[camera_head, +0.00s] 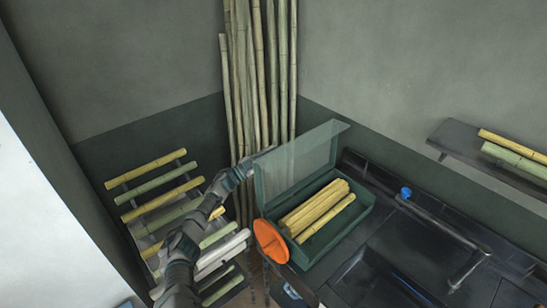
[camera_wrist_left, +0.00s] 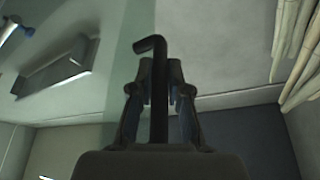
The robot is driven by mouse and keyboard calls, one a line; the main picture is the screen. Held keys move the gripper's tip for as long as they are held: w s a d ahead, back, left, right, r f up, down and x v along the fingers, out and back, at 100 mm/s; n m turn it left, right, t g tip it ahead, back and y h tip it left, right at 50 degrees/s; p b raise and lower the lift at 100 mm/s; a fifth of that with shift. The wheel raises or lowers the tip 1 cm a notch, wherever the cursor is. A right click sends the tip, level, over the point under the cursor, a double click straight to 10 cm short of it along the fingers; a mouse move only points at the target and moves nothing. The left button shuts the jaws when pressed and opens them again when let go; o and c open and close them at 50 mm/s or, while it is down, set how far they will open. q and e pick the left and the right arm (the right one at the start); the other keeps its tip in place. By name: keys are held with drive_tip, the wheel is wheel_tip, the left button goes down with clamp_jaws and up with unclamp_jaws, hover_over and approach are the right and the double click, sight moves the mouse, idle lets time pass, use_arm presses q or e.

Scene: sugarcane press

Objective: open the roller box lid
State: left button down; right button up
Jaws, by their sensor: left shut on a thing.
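The green roller box (camera_head: 345,226) stands open on the dark bench, with several yellow cane pieces (camera_head: 318,207) inside. Its see-through lid (camera_head: 305,160) stands raised at the back left of the box. My left gripper (camera_head: 245,170) is at the lid's left edge. In the left wrist view, my left gripper (camera_wrist_left: 157,82) is shut on a black rod (camera_wrist_left: 160,100) with a bent tip. The see-through panel (camera_wrist_left: 115,70) lies beside the rod there. Whether the rod joins the lid or touches it, I cannot tell. My right gripper is out of view.
An orange round piece (camera_head: 270,242) is at the box's front left. Tall canes (camera_head: 262,80) lean in the corner behind. A rack of cut canes (camera_head: 160,187) stands left. A wall shelf (camera_head: 480,150) holds more canes. A bar with a blue knob (camera_head: 406,192) is right.

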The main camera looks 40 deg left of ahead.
use_arm(q)
drive_tip(key=shift+a+r, duration=0.15)
drive_tip(key=shift+a, duration=0.1)
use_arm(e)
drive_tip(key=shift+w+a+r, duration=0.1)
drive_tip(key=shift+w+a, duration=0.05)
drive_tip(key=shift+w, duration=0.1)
use_arm(q)
drive_tip(key=c, duration=1.4)
unclamp_jaws()
drive_tip(key=shift+d, duration=0.15)
drive_tip(key=v, duration=1.2)
drive_tip(key=shift+w+f, duration=0.1)
drive_tip(key=shift+f, duration=0.15)
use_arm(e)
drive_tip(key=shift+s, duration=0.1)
